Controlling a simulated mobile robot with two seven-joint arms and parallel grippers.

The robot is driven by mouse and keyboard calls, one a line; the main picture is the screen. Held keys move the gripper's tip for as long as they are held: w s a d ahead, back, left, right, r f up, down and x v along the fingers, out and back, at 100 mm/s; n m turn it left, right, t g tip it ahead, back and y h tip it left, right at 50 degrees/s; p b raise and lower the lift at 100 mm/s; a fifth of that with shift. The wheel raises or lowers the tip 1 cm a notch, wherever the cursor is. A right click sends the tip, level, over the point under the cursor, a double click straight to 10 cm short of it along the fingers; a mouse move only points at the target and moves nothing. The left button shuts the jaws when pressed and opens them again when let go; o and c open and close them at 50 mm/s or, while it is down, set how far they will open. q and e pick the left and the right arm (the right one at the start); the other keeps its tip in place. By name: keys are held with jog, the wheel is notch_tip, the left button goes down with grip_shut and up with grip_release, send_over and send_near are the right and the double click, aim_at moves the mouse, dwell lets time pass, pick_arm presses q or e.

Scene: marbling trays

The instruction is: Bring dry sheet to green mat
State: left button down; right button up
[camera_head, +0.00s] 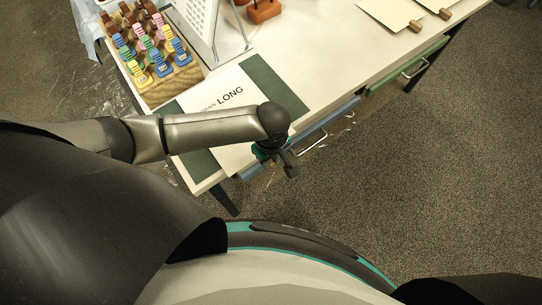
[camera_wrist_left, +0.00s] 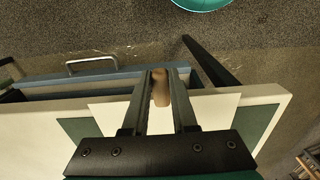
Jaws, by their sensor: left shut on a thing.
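A pale sheet (camera_head: 222,88) printed with "LONG" lies across the green mat (camera_head: 274,84) at the near left end of the white table. Green mat shows on both sides of it. In the left wrist view the sheet (camera_wrist_left: 112,112) also spans the middle of the mat (camera_wrist_left: 78,128). A brown wooden clip (camera_wrist_left: 161,90) is at its edge by the table's front. My left gripper (camera_head: 291,168) is shut on this clip, seen between its fingers (camera_wrist_left: 160,78). I cannot tell whether the sheet fully touches the mat. My right gripper is not in view.
A wooden rack (camera_head: 178,84) of colourful clips and a white slotted stand (camera_head: 202,28) stand behind the mat. Other sheets (camera_head: 392,12) with wooden clips lie at the far right. A blue drawer (camera_head: 328,118) and a green drawer (camera_head: 405,70) line the front edge.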

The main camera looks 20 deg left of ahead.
pick_arm(q)
jog(key=shift+f, duration=0.15)
jog(key=shift+c, duration=0.7)
grip_release()
dwell(0.4)
jog(key=shift+r+p, duration=3.6)
jog(key=shift+p, duration=1)
jog(key=shift+f, duration=0.1)
